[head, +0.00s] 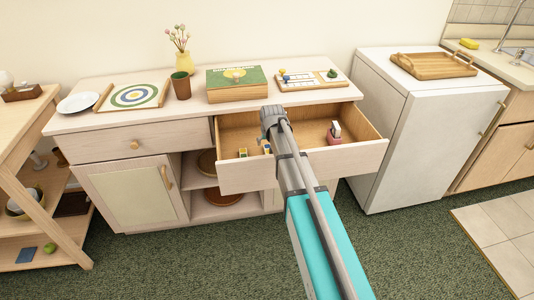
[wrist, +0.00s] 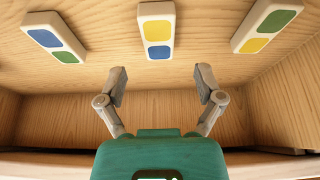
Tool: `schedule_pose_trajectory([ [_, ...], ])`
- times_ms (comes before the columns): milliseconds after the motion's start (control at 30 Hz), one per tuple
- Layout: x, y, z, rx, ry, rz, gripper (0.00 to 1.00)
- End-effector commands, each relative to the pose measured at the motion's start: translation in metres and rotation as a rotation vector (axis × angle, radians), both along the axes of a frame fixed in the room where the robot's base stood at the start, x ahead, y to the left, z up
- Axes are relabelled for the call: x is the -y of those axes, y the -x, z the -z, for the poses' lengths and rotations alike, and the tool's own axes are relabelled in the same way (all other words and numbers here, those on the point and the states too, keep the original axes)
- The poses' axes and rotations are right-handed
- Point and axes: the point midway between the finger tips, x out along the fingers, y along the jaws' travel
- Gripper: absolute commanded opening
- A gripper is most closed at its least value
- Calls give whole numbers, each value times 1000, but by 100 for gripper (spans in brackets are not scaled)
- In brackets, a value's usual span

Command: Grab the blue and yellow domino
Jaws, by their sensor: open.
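The blue and yellow domino (wrist: 157,31) lies in the open drawer, at the top middle of the wrist view, on a white body with its yellow half farther from my gripper. My gripper (wrist: 160,76) is open and empty, its fingers spread below the domino in that view and apart from it. In the head view a domino with blue and yellow (head: 267,148) shows beside my arm, partly covered. A blue and green domino (wrist: 54,47) lies to its left in the wrist view, and a green and yellow domino (wrist: 265,32) to its right.
The drawer's front (head: 240,178) and side walls surround the dominoes. On the cabinet top are a green-topped box (head: 237,92), a game board (head: 306,82), a vase and a target board (head: 135,95).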

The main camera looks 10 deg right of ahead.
Motion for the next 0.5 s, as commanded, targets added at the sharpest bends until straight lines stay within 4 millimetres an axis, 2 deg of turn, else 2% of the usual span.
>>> schedule_pose_trajectory([
  [33, 0, -2, 8, 0, 0, 0, 86],
  [200, 1, -6, 21, 0, 0, 0, 86],
  [500, 2, -14, 38, 0, 0, 1, 86],
])
